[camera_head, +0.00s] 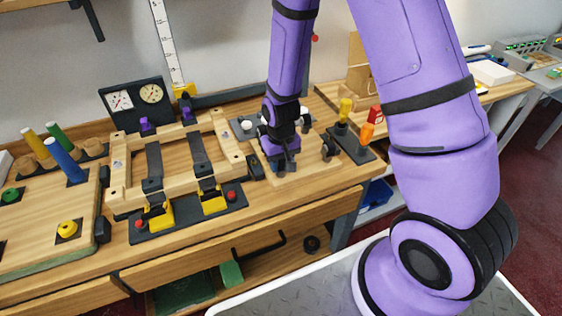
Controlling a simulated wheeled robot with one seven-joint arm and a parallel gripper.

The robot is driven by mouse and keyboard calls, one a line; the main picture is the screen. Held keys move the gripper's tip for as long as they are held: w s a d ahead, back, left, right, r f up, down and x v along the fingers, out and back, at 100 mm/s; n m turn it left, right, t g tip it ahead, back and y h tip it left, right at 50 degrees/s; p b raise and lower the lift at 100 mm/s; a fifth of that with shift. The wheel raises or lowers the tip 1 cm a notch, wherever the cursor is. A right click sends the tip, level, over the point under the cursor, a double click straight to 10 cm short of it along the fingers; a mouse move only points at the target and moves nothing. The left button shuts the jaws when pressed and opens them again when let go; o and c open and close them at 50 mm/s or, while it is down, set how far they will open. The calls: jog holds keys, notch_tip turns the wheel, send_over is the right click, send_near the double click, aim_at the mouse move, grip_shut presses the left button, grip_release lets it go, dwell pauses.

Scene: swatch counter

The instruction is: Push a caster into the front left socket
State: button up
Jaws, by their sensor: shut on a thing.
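My gripper (284,164) points down over a pale wooden board (296,182) right of the middle of the bench. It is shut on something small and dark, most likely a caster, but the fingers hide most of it. I cannot tell whether it is still touching the board. A dark caster (329,148) stands on the board just right of my gripper. A light wooden frame (232,150) lies to the left, held by black straps and yellow clamps (158,214). Its front left corner (120,203) is in view, but the socket there is too small to make out.
Upright coloured handles (64,160) stand at the left. A dark block with yellow and orange handles (352,142) is right of the board. Gauges (136,104) stand behind the frame. A drawer (210,262) sits below the bench front.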

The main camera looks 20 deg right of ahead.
jog(key=shift+f, duration=0.25)
jog(key=o, duration=1.3)
jog(key=shift+r, duration=0.1)
jog(key=shift+r, duration=2.9)
jog(key=shift+r, duration=0.35)
notch_tip(320, 180, up, 11)
jog(key=s+d+t, duration=0.1)
jog(key=s+d, duration=0.1)
jog(key=s+d+r+t, duration=0.1)
jog(key=s+r, duration=0.5)
jog(key=s+d+r+t, duration=0.1)
jog(key=s+d+r, duration=0.1)
jog(key=s+r, duration=0.4)
jog(key=s+d+r+t, duration=0.2)
jog(key=s+r, duration=0.5)
jog(key=r, duration=0.1)
jog(key=shift+r, duration=0.15)
